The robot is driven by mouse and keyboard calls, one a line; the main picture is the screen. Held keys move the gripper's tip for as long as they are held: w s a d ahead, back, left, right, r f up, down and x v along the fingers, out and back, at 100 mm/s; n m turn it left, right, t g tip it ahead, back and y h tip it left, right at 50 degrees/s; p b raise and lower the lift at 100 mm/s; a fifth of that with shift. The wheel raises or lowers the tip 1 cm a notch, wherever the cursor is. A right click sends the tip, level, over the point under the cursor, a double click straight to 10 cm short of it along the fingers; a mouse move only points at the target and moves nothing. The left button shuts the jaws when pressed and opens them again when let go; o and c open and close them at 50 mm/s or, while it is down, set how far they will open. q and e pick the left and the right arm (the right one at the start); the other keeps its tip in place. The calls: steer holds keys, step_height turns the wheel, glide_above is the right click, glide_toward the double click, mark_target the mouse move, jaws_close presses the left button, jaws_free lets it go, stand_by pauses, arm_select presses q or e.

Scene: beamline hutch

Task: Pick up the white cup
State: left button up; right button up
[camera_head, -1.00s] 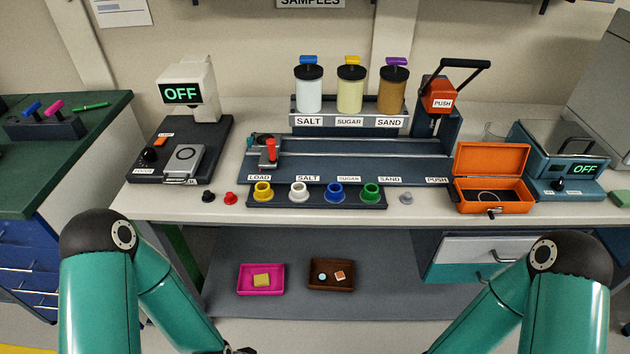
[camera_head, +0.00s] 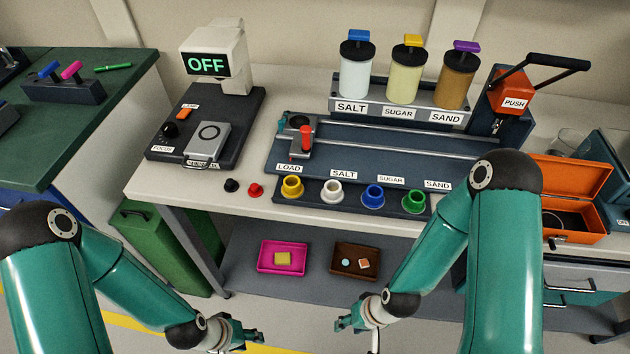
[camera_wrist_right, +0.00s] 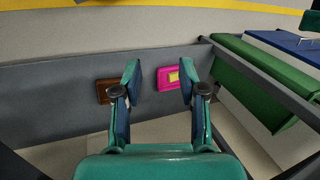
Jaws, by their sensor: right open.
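The white cup (camera_head: 332,192) stands upright in the dark rack (camera_head: 352,205) at the bench's front edge, below the SALT label. It is between a yellow cup (camera_head: 292,188) and a blue cup (camera_head: 372,196). A green cup (camera_head: 414,201) stands at the right end. My right gripper (camera_head: 343,321) is low in front of the bench, well below the cups, empty. The right wrist view shows its two fingers (camera_wrist_right: 160,80) spread apart, with no cup in view. My left gripper (camera_head: 258,334) is also low and away from the cups; its finger gap is unclear.
A pink tray (camera_head: 262,269) and a brown tray (camera_head: 336,267) lie on the lower shelf. Black (camera_head: 231,185) and red (camera_head: 255,190) knobs stand left of the rack. An orange box (camera_head: 575,222) is open at right. My right arm covers part of the bench there.

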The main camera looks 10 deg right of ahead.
steer(key=shift+d, duration=0.2)
